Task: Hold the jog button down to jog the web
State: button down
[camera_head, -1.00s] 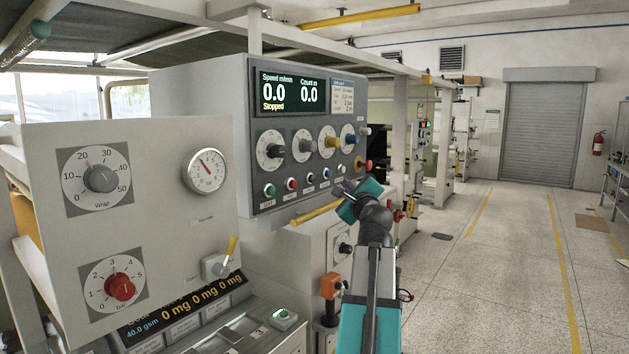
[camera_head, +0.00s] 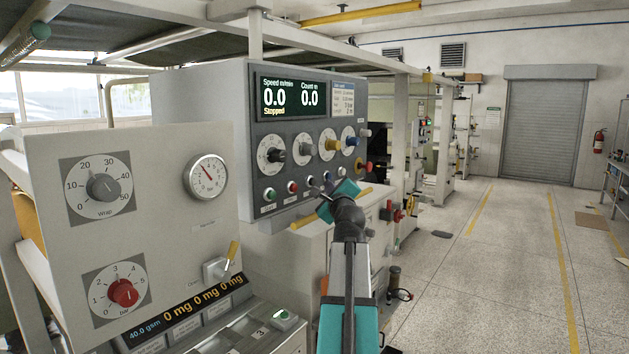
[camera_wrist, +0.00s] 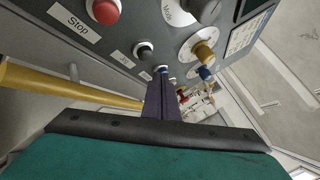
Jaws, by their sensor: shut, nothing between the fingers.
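The control panel (camera_head: 262,170) carries a row of buttons along its lower edge. A green button (camera_head: 269,194) is at the left, then the red button (camera_head: 292,187), labelled Stop in the wrist view (camera_wrist: 104,11). In the wrist view the fingers (camera_wrist: 160,82) point at the row near a blue button; contact cannot be told.
The display (camera_head: 291,96) reads speed 0.0, count 0.0 and Stopped. Several knobs sit above the buttons. A yellow bar (camera_head: 306,220) runs below the panel close to my gripper. A red mushroom knob (camera_head: 367,166) is at the right. Open floor (camera_head: 500,270) lies right.

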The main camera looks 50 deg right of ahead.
jog(key=shift+w+p, duration=0.45)
jog(key=shift+w, duration=0.55)
